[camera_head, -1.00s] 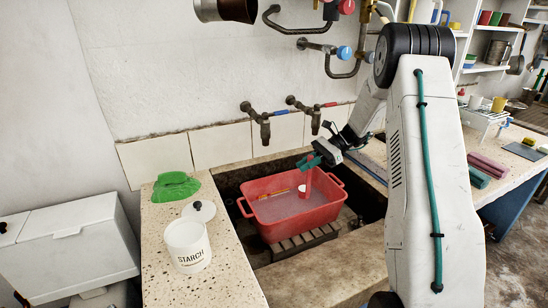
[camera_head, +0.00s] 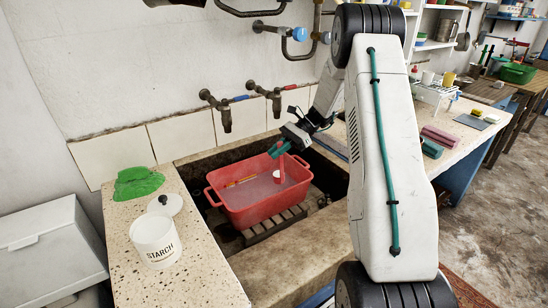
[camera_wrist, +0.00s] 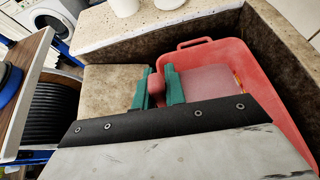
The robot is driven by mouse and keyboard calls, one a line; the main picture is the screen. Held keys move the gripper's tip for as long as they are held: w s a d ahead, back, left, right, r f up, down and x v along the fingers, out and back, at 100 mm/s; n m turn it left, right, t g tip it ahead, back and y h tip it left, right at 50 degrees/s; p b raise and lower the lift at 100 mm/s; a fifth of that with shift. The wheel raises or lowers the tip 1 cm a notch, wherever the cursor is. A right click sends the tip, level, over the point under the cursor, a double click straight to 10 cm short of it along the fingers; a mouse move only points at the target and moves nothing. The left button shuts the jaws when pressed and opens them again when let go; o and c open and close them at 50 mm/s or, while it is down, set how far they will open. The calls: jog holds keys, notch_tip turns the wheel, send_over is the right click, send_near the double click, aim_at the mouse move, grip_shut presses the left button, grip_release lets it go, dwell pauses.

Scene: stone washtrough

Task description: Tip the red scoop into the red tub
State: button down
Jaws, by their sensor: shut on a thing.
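The red tub (camera_head: 240,217) stands in the stone trough and holds greyish-pink liquid; it also shows in the wrist view (camera_wrist: 205,52). My gripper (camera_head: 284,150) is over the tub's back right part, its teal fingers (camera_wrist: 156,84) shut on the red scoop (camera_head: 281,166). The scoop hangs down from the fingers inside the tub's outline, with a white patch at its lower part. I cannot tell whether that white is in the scoop or falling from it. In the wrist view a red piece of the scoop (camera_wrist: 156,90) shows between the fingers; the rest is hidden.
A yellow stick (camera_head: 240,181) lies across the tub's liquid. The tub stands on a slatted wooden rack (camera_head: 275,227). Two taps (camera_head: 224,117) stick out behind the trough.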

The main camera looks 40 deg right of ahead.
jog(key=shift+w+a+h, duration=0.2)
jog(key=shift+a+h, duration=0.5)
jog(key=shift+a, duration=0.15)
jog(key=shift+a, duration=0.1)
jog(key=shift+w+a+f+g+h, duration=0.15)
jog(key=shift+w+a+g+h, duration=0.05)
jog(key=shift+a+h, duration=0.4)
jog(key=shift+w+a+f+g+h, duration=0.2)
jog(key=shift+a+h, duration=0.2)
jog(key=shift+a, duration=0.25)
jog(key=shift+w+a+f+m+h, duration=0.15)
jog(key=shift+a+f+h, duration=0.1)
jog(key=shift+a+h, duration=0.35)
jog(key=shift+w+a+f+m+h, duration=0.15)
jog(key=shift+a+f+h, duration=0.2)
jog(key=shift+a, duration=0.3)
jog(key=shift+r, duration=0.1)
jog(key=shift+w+a+f+g+h, duration=0.2)
jog(key=shift+a+f+h, duration=0.15)
jog(key=shift+a+h, duration=0.25)
jog(key=shift+w+a+f+g+h, duration=0.1)
jog(key=shift+a+f+g+h, duration=0.1)
jog(key=shift+a+f+h, duration=0.3)
